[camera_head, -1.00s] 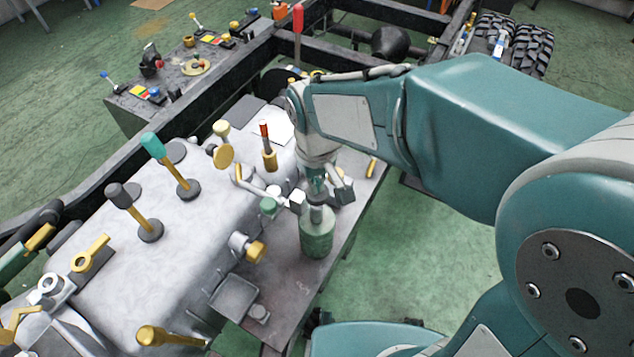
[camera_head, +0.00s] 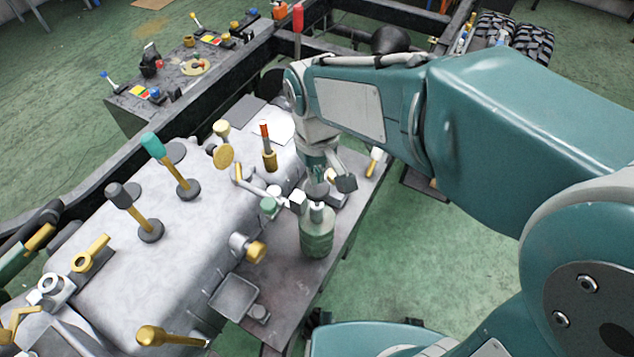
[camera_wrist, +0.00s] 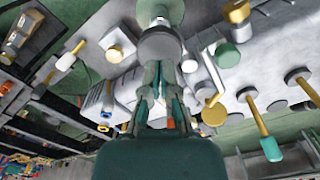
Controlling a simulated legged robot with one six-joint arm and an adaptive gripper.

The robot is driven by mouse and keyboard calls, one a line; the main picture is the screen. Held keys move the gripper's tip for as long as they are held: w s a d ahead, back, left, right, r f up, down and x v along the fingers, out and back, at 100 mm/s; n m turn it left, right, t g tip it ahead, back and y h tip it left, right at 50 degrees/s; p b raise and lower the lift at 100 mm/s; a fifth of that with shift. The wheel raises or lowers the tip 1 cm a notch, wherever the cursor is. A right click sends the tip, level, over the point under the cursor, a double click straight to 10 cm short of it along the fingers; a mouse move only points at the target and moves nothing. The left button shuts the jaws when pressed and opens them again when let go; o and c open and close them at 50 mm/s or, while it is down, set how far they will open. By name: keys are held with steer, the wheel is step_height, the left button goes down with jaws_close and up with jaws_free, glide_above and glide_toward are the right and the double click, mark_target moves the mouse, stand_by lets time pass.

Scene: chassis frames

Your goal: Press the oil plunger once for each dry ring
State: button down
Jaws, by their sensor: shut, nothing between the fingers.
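The green oil can (camera_head: 317,238) stands upright on the bench edge, with a grey neck and a dark round plunger top (camera_head: 317,190). My gripper (camera_head: 320,179) is shut and empty, pointing down just above and behind the plunger top. I cannot tell whether they touch. In the wrist view my gripper's fingers (camera_wrist: 158,75) are together, near a grey round part (camera_wrist: 160,45) that partly hides what lies beyond. Levers on the grey housing have dark round bases, including the teal-tipped lever (camera_head: 153,145) and the black-tipped lever (camera_head: 118,196). I cannot tell which rings are dry.
A small grey tray (camera_head: 233,297) lies left of the can. A brass-ended fitting (camera_head: 255,250) and a green-capped part (camera_head: 269,206) stand close to it. An orange-topped pin (camera_head: 266,140) stands behind. Dark frame rails cross the back. Green floor is open at right.

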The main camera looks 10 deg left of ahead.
mark_target(316, 187)
steer(key=shift+r, duration=1.9)
steer(key=shift+f, duration=1.45)
steer(key=shift+f, duration=0.1)
steer(key=shift+f, duration=2.25)
steer(key=shift+r, duration=3.8)
